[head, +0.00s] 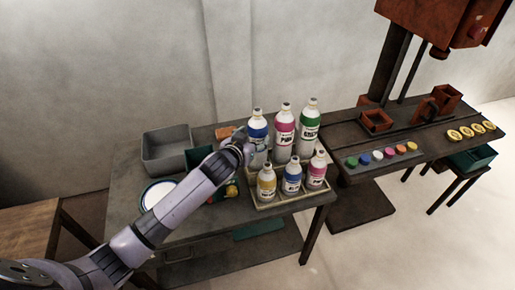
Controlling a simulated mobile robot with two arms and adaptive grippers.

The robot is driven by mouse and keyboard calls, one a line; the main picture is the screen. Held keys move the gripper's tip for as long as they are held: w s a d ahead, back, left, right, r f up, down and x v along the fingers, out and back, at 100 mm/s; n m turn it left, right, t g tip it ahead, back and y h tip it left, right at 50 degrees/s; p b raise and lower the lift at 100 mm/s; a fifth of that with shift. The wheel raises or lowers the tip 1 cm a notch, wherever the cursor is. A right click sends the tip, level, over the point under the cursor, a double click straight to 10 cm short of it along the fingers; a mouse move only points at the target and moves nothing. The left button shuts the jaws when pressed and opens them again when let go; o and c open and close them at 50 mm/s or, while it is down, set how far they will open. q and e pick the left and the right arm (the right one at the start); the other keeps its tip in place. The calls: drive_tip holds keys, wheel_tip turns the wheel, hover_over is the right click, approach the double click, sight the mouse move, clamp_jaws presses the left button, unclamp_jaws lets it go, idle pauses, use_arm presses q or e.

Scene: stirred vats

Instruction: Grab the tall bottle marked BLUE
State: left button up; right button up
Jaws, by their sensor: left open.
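A tall white bottle with a blue band (258,128) stands upright at the left end of the back row in a tray (262,206) on the dark table. Its label text is too small to read. My left gripper (246,145) is at the bottle's left side, open. The arm hides part of the gripper and the bottle's lower left edge, so I cannot tell whether the fingers touch or surround it. My right gripper is not in view.
Tall pink (284,130) and green (309,127) bottles stand close to the right. Shorter yellow (266,181), blue (292,178) and pink (317,170) bottles stand in front. A grey bin (166,150) and white round container (157,194) are left. A machine bench (375,165) adjoins at right.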

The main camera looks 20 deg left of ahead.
use_arm(q)
drive_tip(key=x, duration=0.4)
drive_tip(key=shift+w+d, duration=0.1)
drive_tip(key=shift+c, duration=0.2)
clamp_jaws()
drive_tip(key=shift+r, duration=0.15)
idle(0.6)
